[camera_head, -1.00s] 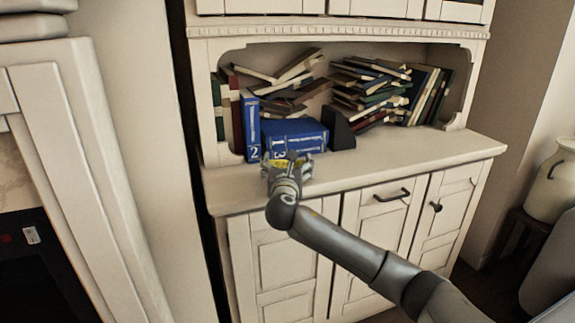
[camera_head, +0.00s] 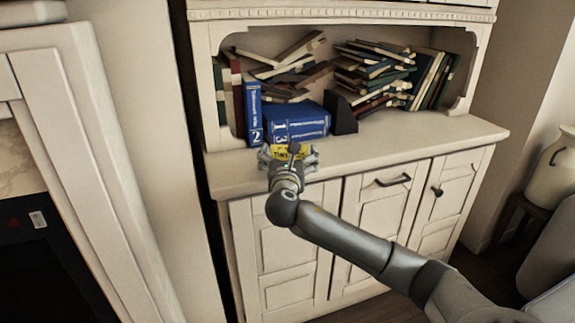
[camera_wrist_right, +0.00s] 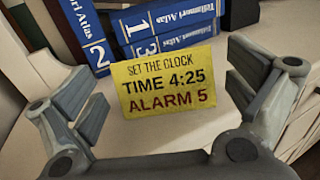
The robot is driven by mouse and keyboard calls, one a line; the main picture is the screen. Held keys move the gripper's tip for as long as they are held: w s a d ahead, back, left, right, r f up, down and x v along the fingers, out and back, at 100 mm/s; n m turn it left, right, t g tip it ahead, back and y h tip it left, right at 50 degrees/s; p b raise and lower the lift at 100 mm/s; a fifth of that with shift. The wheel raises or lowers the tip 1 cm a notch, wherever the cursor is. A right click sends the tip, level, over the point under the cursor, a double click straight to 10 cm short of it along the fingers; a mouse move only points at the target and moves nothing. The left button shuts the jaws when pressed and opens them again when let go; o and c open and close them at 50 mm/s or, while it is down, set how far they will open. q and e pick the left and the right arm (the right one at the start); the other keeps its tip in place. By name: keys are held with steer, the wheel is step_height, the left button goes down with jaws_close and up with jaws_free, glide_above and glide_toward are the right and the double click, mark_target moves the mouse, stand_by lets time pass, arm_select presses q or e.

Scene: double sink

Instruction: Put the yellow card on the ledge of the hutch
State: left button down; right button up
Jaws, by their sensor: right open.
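The yellow card (camera_head: 281,151) stands upright, tilted a little, on the ledge (camera_head: 410,147) of the cream hutch, in front of the blue atlases. In the right wrist view the card (camera_wrist_right: 165,82) faces me and reads "SET THE CLOCK TIME 4:25 ALARM 5". My right gripper (camera_head: 289,157) is at the ledge's left part, close in front of the card. In the wrist view its fingers (camera_wrist_right: 165,90) are spread wide, one on each side of the card, with visible gaps. I cannot tell whether the card touches the books behind it. My left gripper is not in view.
Blue atlas volumes (camera_head: 300,122) stand and lie behind the card, beside a black bookend (camera_head: 341,114). Piled books (camera_head: 375,75) fill the shelf behind. The ledge is clear to the right. A cream jar (camera_head: 553,160) stands on a stool at far right.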

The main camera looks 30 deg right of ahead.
steer(key=p+v, duration=0.1)
steer(key=v, duration=0.7)
steer(key=s+a+f+m+g+y, duration=0.2)
steer(key=s+a+f+m, duration=0.15)
steer(key=f, duration=0.45)
steer(key=s+a+f+m+g+y, duration=0.2)
steer(key=s+f+m, duration=0.25)
steer(key=f, duration=0.35)
steer(key=s+a+f+m+g+y, duration=0.2)
steer(key=s+a+f+m, duration=0.15)
steer(key=f, duration=0.55)
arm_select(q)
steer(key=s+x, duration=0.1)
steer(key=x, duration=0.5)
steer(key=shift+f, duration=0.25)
arm_select(e)
steer(key=s+a+f+m+g+y, duration=0.2)
steer(key=s+f+m, duration=0.4)
steer(key=s, duration=0.4)
steer(key=s+a+f+m+g+y, duration=0.2)
steer(key=s+a+f+m+g, duration=0.1)
steer(key=s+a+f+m, duration=0.2)
steer(key=s+f+m, duration=0.2)
steer(key=s+m, duration=0.2)
steer(key=s, duration=0.1)
steer(key=shift+y, duration=0.4)
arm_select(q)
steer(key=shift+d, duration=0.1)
